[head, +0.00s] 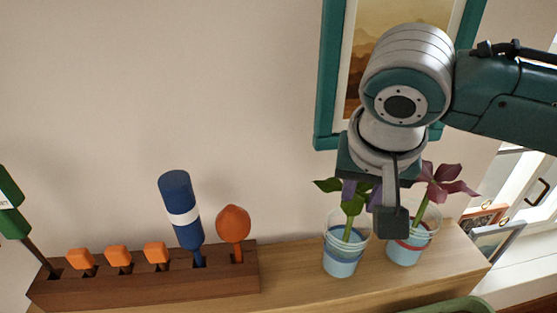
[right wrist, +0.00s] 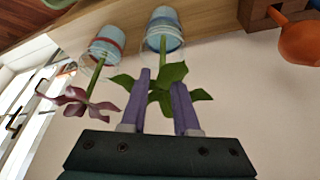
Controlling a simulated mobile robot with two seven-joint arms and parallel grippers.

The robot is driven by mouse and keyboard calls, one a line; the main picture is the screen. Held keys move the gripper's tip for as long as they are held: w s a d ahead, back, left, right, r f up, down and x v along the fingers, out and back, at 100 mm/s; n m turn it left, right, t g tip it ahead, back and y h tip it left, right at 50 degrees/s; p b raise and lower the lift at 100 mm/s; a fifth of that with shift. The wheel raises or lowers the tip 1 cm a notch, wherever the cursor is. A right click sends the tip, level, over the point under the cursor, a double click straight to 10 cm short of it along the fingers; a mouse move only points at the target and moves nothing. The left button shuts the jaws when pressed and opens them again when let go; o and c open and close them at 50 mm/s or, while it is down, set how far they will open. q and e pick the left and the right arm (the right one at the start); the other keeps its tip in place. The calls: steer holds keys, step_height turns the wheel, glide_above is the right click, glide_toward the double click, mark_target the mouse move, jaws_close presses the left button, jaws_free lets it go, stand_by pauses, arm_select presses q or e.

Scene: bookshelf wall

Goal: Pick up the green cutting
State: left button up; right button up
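The green cutting (head: 353,205) is a stem with green leaves, standing in a clear cup with blue liquid (head: 341,264) on the wooden shelf. It also shows in the right wrist view (right wrist: 173,73). My right gripper (head: 362,195) is at the height of its leaves and partly covers them in the head view. In the right wrist view its two purple fingers (right wrist: 162,80) are apart, with leaves showing between and beyond them. I cannot tell whether they touch the leaves. My left gripper is not in view.
A purple-leaved cutting (head: 445,184) stands in a second cup (head: 406,251) close on the right. A dark wooden rack (head: 150,287) with orange, blue and green-handled tools is on the left. A framed picture (head: 330,100) hangs behind my arm. A green rim (head: 455,305) shows at the bottom.

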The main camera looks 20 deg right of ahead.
mark_target(353, 210)
steer(key=shift+x, duration=2.8)
steer(key=shift+w+a, duration=0.1)
steer(key=shift+w, duration=0.05)
jaws_close()
